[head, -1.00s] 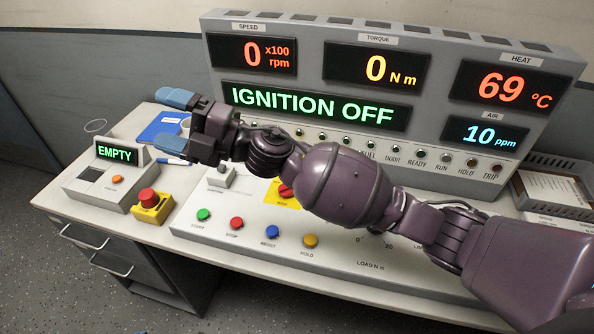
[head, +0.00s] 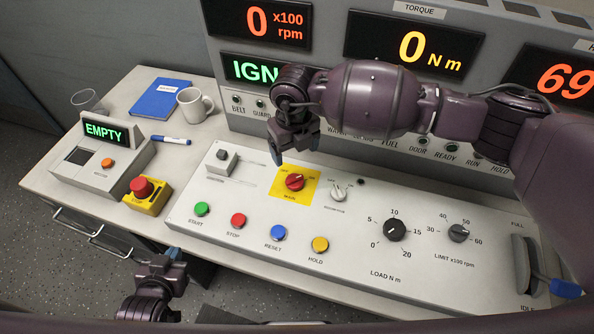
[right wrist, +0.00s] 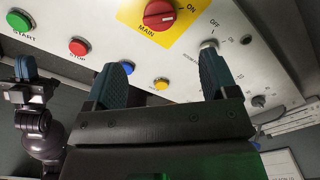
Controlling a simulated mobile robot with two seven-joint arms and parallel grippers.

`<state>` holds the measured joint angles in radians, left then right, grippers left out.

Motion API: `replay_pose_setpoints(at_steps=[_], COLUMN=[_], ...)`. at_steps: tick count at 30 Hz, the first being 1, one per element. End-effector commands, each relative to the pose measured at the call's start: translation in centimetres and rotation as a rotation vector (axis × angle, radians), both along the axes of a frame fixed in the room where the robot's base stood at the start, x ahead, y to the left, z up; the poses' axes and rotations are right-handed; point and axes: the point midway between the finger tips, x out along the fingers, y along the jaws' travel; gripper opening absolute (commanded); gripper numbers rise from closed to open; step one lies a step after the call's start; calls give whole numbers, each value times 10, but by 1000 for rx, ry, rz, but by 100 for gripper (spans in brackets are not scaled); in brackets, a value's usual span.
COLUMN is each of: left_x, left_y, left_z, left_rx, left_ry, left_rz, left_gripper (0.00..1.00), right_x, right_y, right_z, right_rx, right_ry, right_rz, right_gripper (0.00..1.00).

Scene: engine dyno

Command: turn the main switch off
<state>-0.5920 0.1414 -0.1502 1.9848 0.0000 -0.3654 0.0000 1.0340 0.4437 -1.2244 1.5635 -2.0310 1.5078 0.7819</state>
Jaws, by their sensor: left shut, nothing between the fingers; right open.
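The main switch (head: 294,182) is a red rotary knob on a yellow plate on the sloped control panel. In the right wrist view the knob (right wrist: 160,14) shows at the top, and its pale mark appears to point toward the ON label. My right gripper (head: 295,148) is open and empty, just behind and above the switch, apart from it. Its two dark blue fingers (right wrist: 168,80) show below the knob in the right wrist view. My left gripper (head: 174,266) is shut and empty, low in front of the desk's front edge. It also shows in the right wrist view (right wrist: 28,80).
A small grey selector (head: 338,191) sits right of the switch. Start, stop, reset and hold buttons (head: 238,221) line the front. A red emergency stop (head: 142,188), mug (head: 194,104) and blue book (head: 160,98) are left. The display console (head: 360,100) rises behind.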

Motion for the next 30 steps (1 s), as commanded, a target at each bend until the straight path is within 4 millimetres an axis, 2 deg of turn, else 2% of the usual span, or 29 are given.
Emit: replay_pose_setpoints(at_steps=[4, 8, 15, 21, 30], left_x=[-12, -12, -9, -8, -8], left_y=[2, 2, 2, 2, 2], left_z=[-6, -5, 0, 1, 1], left_rx=[0, 0, 0, 0, 0], left_ry=[23, 25, 18, 16, 17], left_rz=[7, 7, 5, 5, 5], left_gripper=[0, 0, 0, 0, 0], right_x=[0, -1, -1, -1, -1], right_y=[0, 0, 1, 1, 0], right_z=[-7, -22, -64, -92, -108], right_rx=[-1, 0, 1, 2, 4], right_ry=[4, 6, 6, 5, 4], right_rz=[-21, -19, -19, -17, -17], right_gripper=[79, 79, 79, 79, 79])
